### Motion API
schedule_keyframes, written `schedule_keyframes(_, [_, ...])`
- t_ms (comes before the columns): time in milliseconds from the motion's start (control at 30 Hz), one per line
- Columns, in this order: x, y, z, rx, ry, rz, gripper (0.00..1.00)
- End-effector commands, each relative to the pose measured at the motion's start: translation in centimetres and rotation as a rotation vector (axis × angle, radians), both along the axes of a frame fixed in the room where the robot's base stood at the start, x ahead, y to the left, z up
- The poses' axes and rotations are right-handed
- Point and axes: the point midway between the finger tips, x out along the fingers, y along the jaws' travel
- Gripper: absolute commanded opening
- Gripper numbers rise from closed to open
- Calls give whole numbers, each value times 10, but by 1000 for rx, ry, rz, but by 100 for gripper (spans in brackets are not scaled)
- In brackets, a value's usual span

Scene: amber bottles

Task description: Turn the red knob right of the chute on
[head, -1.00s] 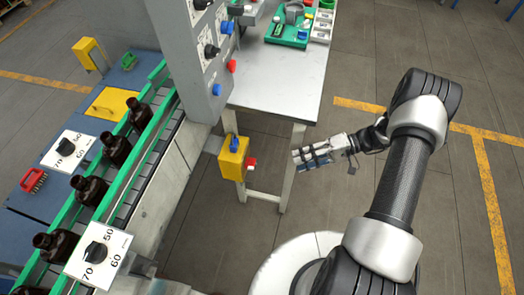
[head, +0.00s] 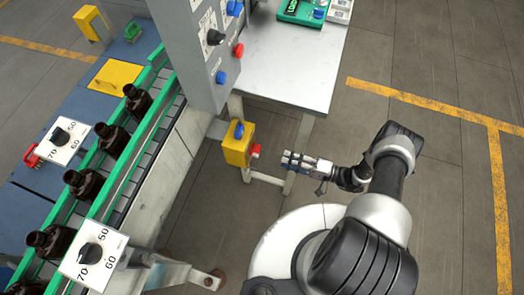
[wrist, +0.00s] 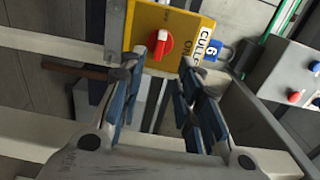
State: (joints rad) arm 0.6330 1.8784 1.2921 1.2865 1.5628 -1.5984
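The red knob (wrist: 162,46) is on the front of a yellow box (wrist: 148,18) in the wrist view. An ON mark and a label reading CULL show on the box face beside it. The knob's bar lies slanted, and I cannot tell its exact setting. In the head view, the knob (head: 256,150) sticks out of the right side of the yellow box (head: 236,145). My gripper (head: 288,160) is just right of the knob there. In the wrist view, my gripper (wrist: 174,62) is open and empty, its fingertips apart and close below the knob. No chute is clearly identifiable.
A grey panel (head: 195,50) with knobs stands above. The white table (head: 290,70) is behind the box, its legs close to my gripper. The conveyor (head: 150,150) with amber bottles (head: 112,139) is at left. Floor at right is clear.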

Motion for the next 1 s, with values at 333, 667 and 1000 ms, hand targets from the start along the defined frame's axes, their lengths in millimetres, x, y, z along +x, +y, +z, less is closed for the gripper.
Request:
schedule_keyframes(333, [25,71,0,0,-1,6,31])
schedule_keyframes(667, [37,102,0,0,0,1,31])
schedule_keyframes(1000, [37,103,0,0,0,0,28])
